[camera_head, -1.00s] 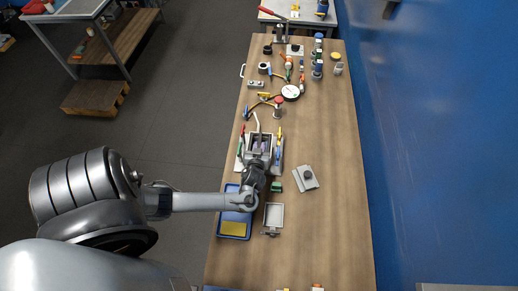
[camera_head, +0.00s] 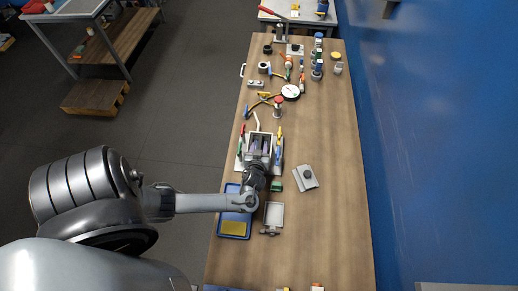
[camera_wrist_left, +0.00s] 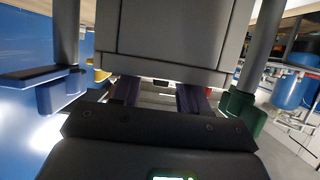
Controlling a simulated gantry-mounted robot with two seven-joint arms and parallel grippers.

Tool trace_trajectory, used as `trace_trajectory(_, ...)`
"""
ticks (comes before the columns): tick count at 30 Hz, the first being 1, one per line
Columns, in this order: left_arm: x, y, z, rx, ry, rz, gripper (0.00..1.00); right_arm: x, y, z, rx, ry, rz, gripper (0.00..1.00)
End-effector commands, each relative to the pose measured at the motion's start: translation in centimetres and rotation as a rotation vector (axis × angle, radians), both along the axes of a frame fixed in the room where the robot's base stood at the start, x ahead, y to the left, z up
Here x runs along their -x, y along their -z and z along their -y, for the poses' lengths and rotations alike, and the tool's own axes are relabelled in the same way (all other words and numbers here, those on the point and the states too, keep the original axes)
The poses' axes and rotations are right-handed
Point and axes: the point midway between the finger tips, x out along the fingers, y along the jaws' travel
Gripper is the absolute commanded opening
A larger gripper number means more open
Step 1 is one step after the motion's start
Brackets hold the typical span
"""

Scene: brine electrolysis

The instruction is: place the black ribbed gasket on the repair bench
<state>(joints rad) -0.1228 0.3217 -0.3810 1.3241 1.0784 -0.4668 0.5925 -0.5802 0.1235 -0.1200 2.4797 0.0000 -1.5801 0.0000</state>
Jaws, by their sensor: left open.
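My left gripper (camera_head: 258,162) is over the grey electrolysis cell (camera_head: 260,138) on the long wooden bench. It is open; in the left wrist view its two dark fingers (camera_wrist_left: 160,97) are apart below a large grey block (camera_wrist_left: 170,30), with nothing seen held between them. I cannot single out the black ribbed gasket for certain. Small dark rings stand at the bench's far end, one at the back (camera_head: 267,49) and one nearer (camera_head: 263,67). A grey plate (camera_head: 305,179) with a black round piece lies right of the cell. My right gripper is not in view.
A blue tray (camera_head: 232,237) with a yellow pad and a small grey tray (camera_head: 274,214) lie near the cell. A white gauge (camera_head: 290,91), tools and bottles crowd the far half. The bench's right side (camera_head: 335,130) is clear, beside a blue wall (camera_head: 430,130).

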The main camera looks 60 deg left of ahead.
Motion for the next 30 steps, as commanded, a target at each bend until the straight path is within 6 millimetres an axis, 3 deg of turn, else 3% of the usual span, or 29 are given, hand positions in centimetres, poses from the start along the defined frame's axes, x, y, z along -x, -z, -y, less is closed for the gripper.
trace_trajectory(8,-0.1,0.1,-0.1,-0.003,0.002,0.002,0.44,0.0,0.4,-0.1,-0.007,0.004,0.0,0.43)
trace_trajectory(22,4.3,-2.8,6.2,0.003,-0.001,0.001,0.44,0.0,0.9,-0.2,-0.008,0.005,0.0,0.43)
trace_trajectory(30,5.3,-3.6,8.6,0.031,0.018,-0.014,0.44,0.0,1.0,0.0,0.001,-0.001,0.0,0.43)
